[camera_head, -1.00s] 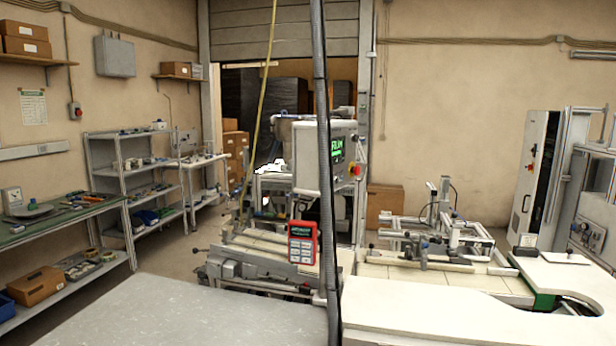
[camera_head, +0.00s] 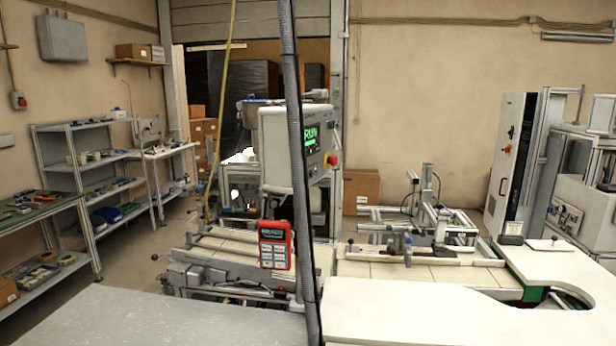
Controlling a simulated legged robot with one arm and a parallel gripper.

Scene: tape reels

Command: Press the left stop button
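A red stop button (camera_head: 331,160) with a yellow ring sits on the right part of a grey control box (camera_head: 285,150), beside a green screen that seems to read RUN. A second red button (camera_head: 19,101) is on a small grey box on the wall at the far left. I cannot tell for sure which one the task calls left. A red handheld panel (camera_head: 275,245) with a small green display and pale keys hangs below the control box. My gripper is not in view.
A dark vertical hose (camera_head: 300,180) crosses the middle, in front of the machine. A grey table top (camera_head: 170,320) and a white curved counter (camera_head: 430,310) fill the foreground. Shelves (camera_head: 90,160) stand at left. A strip of bare floor shows left of the machine.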

